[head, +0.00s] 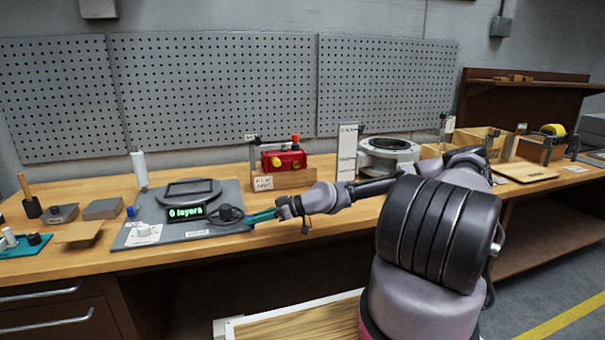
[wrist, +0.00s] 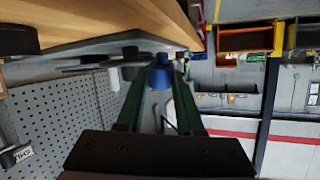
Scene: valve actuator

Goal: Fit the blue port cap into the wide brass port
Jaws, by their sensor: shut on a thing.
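My gripper (head: 250,218) reaches left past the front right edge of the grey mat, near a dark round knob. In the wrist view its two green fingers (wrist: 162,82) are closed on the blue port cap (wrist: 160,76), which sits between the tips. The red valve body (head: 284,160) stands behind my gripper on a wooden block. Brass-coloured round ports (head: 276,162) show on its front; which one is wide is too small to tell. My gripper is apart from the valve.
A white-and-black round device (head: 388,155) stands right of the valve. Tools and blocks lie at the left. The bench front between mat and arm is clear.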

